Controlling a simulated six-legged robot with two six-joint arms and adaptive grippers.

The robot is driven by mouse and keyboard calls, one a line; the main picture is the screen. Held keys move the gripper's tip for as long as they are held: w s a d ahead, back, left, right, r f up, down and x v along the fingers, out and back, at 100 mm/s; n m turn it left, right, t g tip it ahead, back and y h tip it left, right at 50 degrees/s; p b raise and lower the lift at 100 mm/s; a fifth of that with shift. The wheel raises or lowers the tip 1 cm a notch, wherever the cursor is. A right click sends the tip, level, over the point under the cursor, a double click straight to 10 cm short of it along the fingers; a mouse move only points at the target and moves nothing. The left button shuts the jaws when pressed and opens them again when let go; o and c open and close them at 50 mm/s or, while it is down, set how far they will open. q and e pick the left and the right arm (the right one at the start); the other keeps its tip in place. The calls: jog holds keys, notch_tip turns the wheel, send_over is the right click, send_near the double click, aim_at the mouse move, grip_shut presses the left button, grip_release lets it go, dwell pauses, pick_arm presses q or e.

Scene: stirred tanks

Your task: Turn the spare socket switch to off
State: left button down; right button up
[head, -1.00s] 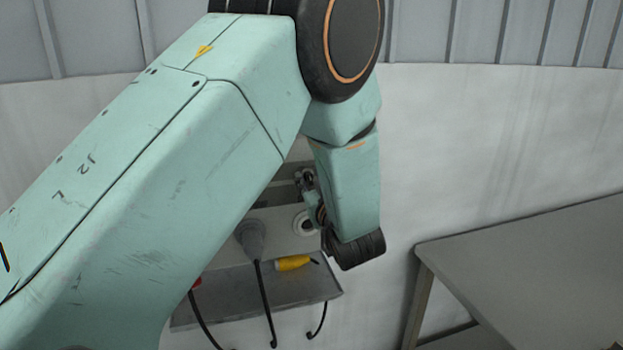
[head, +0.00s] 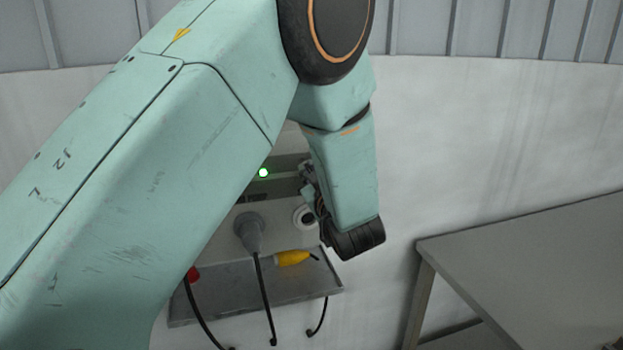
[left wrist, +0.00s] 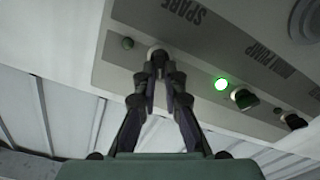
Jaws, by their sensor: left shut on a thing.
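My left gripper (left wrist: 157,62) has its fingertips together on the spare socket switch (left wrist: 157,48), a small knob on the grey strip of the panel beside the word SPARE. The fingers hide most of the knob, so its pointing direction cannot be read. The spare lamp (left wrist: 128,43) next to it is dark. In the head view the left gripper (head: 306,178) reaches the panel (head: 285,160), partly hidden by my wrist. My right gripper is in neither view.
A lit green lamp (left wrist: 221,84) and black knob (left wrist: 243,98) sit by a PUMP label. Below the panel are a grey plug (head: 249,232), an open socket (head: 303,216) and a tray (head: 225,300) with a yellow connector (head: 293,258). A grey table (head: 540,250) stands right.

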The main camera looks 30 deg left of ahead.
pick_arm(q)
jog(key=shift+n, duration=0.5)
jog(key=c, duration=1.6)
grip_release()
jog(key=shift+o, duration=0.8)
jog(key=shift+w+a+f, duration=0.1)
jog(key=shift+f, duration=0.05)
notch_tip(320, 180, up, 10)
